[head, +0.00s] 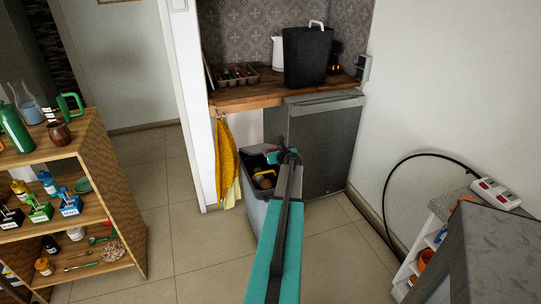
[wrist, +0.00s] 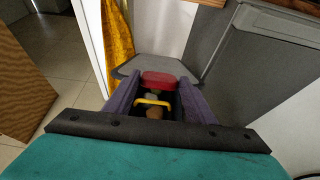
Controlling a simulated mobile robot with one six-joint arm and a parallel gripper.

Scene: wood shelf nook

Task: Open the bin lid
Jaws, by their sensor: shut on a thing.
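The grey bin (head: 256,215) stands on the floor in front of the counter, with its dark opening and some contents showing. Its light grey lid (wrist: 150,66) is raised at the back of the opening in the wrist view, and a small part of it (head: 262,148) shows in the head view. A red tab (wrist: 158,78) sits at the lid's edge between my purple fingers. My gripper (head: 289,157) is shut on this tab, above the bin. My arm hides the bin's right side in the head view.
A yellow cloth (head: 226,160) hangs just left of the bin. A dark grey cabinet (head: 325,140) stands close on the right, under the wooden counter (head: 245,101). A loaded shelf (head: 110,195) stands at left. The tiled floor (head: 180,235) between is clear.

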